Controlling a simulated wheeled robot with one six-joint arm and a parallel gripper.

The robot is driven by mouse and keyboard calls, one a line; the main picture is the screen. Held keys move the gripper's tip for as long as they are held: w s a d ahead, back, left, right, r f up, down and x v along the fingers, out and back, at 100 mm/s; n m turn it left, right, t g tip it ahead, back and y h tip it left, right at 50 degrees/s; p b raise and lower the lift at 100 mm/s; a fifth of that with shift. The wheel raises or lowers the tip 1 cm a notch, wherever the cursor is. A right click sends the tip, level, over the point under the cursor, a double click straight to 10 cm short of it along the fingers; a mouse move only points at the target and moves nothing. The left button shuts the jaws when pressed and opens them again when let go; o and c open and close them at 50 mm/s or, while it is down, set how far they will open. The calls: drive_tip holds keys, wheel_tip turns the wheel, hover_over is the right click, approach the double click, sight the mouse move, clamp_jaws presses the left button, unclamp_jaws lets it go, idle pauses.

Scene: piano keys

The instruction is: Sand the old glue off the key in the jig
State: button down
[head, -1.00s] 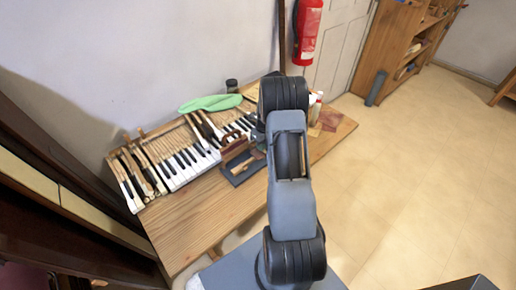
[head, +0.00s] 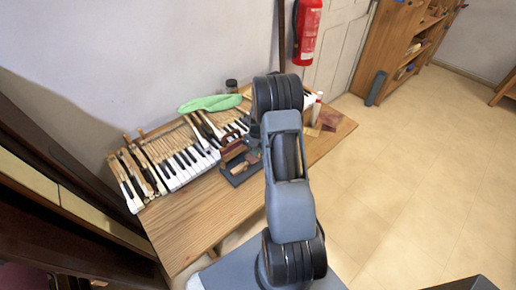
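A dark, shallow tray-like jig (head: 229,181) lies on the wooden table, with a short pale wooden piece (head: 247,163), perhaps the key, in it. Its right part is close to my arm. A reddish-brown wooden piece (head: 231,149) stands at the jig's back edge; I cannot tell what it is. Reddish flat sheets (head: 328,121), perhaps sandpaper, lie at the table's right end. My arm rises in front of the table and hides my gripper, so its fingers and anything in them do not show. Glue on the key is too small to see.
A row of piano keys (head: 182,163) fills the left and back of the table (head: 196,216). The table's front left is bare. A red extinguisher (head: 307,32) hangs on the wall.

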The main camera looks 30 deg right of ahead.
sight(240, 166)
drive_tip(key=shift+s+a+p, duration=0.2)
drive_tip(key=shift+a+p, duration=0.05)
drive_tip(key=shift+a, duration=1.15)
drive_tip(key=shift+s+a+p, duration=0.2)
drive_tip(key=shift+a+p, duration=0.05)
drive_tip(key=shift+a, duration=1.15)
drive_tip(key=shift+s+a, duration=0.2)
drive_tip(key=shift+a, duration=1.1)
drive_tip(key=shift+d, duration=0.1)
drive_tip(key=shift+r+p, duration=0.5)
drive_tip(key=shift+p, duration=0.2)
drive_tip(key=shift+w+d+r+p, duration=0.1)
drive_tip(key=shift+w+r+p, duration=0.05)
drive_tip(key=shift+r+p, duration=2.15)
drive_tip(key=shift+r+b, duration=0.35)
drive_tip(key=shift+r, duration=0.05)
wheel_tip(240, 166, up, 3)
drive_tip(key=shift+f+p, duration=0.1)
drive_tip(key=shift+p, duration=1.05)
